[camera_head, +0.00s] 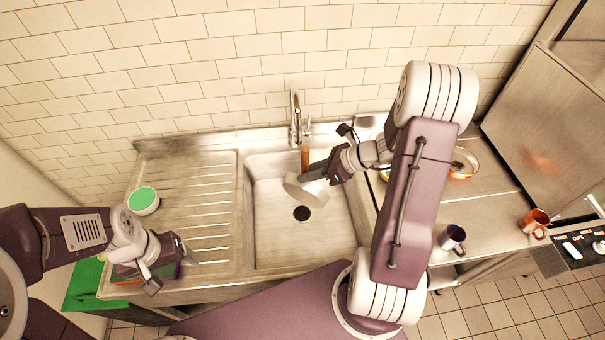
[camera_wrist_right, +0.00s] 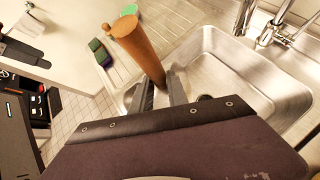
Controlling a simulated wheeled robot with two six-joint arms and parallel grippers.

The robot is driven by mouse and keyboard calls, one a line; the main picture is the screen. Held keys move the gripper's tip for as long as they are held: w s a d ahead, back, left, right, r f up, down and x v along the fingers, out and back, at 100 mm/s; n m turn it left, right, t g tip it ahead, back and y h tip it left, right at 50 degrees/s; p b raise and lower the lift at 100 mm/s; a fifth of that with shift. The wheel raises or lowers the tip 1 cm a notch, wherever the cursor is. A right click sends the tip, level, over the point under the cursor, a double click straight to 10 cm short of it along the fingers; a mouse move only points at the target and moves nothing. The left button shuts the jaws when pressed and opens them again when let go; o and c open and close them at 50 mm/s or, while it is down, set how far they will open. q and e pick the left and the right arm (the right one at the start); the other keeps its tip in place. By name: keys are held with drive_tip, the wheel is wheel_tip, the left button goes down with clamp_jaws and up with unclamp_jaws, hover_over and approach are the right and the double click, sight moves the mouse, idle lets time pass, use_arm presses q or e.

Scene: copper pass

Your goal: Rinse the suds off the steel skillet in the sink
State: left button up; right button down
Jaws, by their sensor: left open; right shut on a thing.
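The skillet (camera_head: 305,188) shows as a pale pan, tilted, just above the sink basin (camera_head: 265,225). A brown wooden handle (camera_head: 305,158) rises behind it toward the steel tap (camera_head: 295,120); the handle also shows large in the right wrist view (camera_wrist_right: 138,48). My right gripper (camera_head: 312,174) is shut on the skillet at the handle's lower end. Suds are not clear on the visible part of the pan, and the fingers hide some of it. I see no water stream from the tap. My left gripper (camera_head: 188,257) is open and empty over the drainboard's front left edge.
A white round container with green top (camera_head: 143,200) stands left of the ribbed drainboard (camera_head: 205,185). A green mat (camera_head: 83,287) lies front left. On the right counter are a dark blue mug (camera_head: 453,240), a copper mug (camera_head: 534,223) and a copper-rimmed pan (camera_head: 465,165), partly behind my right arm.

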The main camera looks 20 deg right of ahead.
drive_tip(key=shift+w+a+r, duration=0.1)
drive_tip(key=shift+a+r, duration=0.15)
drive_tip(key=shift+a, duration=0.1)
drive_tip(key=shift+d+f+b, duration=0.15)
drive_tip(key=shift+f+b, duration=0.25)
drive_tip(key=shift+f, duration=0.05)
use_arm(q)
drive_tip(key=f+b, duration=2.1)
drive_tip(key=shift+a+f, duration=0.2)
drive_tip(key=shift+a, duration=0.1)
use_arm(e)
wheel_tip(320, 180, down, 24)
wheel_tip(320, 180, up, 21)
drive_tip(key=p, duration=1.9)
drive_tip(key=shift+r+p, duration=0.1)
drive_tip(key=shift+p, duration=0.2)
use_arm(q)
wheel_tip(320, 180, up, 19)
drive_tip(key=shift+r, duration=0.15)
